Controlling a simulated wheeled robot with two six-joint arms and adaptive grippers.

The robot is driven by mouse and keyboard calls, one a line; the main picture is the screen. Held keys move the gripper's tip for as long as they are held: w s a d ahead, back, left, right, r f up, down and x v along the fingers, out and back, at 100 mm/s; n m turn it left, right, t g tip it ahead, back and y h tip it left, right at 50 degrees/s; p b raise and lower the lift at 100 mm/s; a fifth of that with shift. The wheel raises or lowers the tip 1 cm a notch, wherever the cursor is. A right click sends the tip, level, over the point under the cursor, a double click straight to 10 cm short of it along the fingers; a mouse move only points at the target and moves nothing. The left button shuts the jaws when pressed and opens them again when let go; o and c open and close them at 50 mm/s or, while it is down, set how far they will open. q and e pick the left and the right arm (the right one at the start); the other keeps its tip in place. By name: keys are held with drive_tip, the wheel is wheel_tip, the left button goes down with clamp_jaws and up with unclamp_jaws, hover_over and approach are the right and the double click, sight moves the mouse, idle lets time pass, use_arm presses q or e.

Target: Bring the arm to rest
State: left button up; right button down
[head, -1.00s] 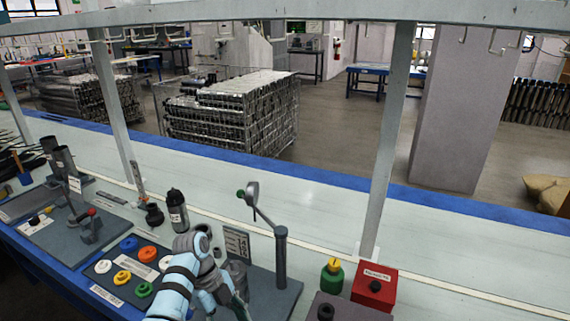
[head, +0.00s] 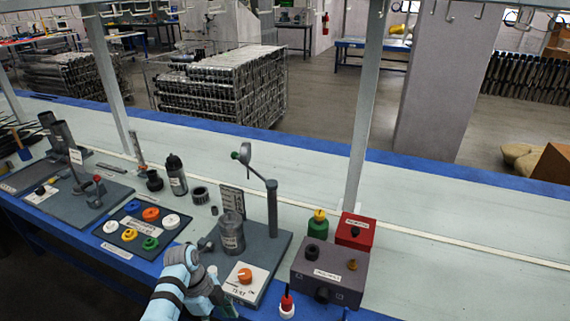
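A light-blue and grey arm of mine, which I take to be the left, comes in at the bottom, left of centre. Its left gripper (head: 222,300) points down to the right, at the bench's front edge beside the grey base plate (head: 262,258). The fingers are small and partly hidden by the wrist, so whether they are open or shut is unclear. No held object can be made out. My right gripper is not in view.
The grey plate carries a metal cylinder (head: 231,236), a lever post (head: 272,215) and an orange knob (head: 245,275). A dark panel of coloured caps (head: 119,232) is left. A grey box (head: 328,272), red box (head: 356,231) and green container (head: 318,226) are right. The far bench strip is clear.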

use_arm(q)
drive_tip(key=s+a+f+n+t+y+p, duration=0.1)
drive_tip(key=s+a+f+n, duration=0.2)
drive_tip(key=s+f+n, duration=0.35)
drive_tip(key=s+a+f+n+y+p, duration=0.1)
drive_tip(key=s+a+f+n, duration=0.15)
drive_tip(key=s+f, duration=0.6)
drive_tip(key=s+a+f+n+p, duration=0.1)
drive_tip(key=s+f+n, duration=0.1)
drive_tip(key=s, duration=0.6)
drive_tip(key=s+a+f+n+t+y+p, duration=0.1)
drive_tip(key=s+a+f+n, duration=0.1)
drive_tip(key=s+n, duration=0.3)
drive_tip(key=s+a+f+n+t+y+p, duration=0.1)
drive_tip(key=s+a+f+n, duration=0.1)
drive_tip(key=s, duration=1)
wheel_tip(320, 180, down, 2)
drive_tip(key=shift+a+f+n, duration=0.1)
drive_tip(key=shift+a+n, duration=0.05)
drive_tip(key=shift+n, duration=0.75)
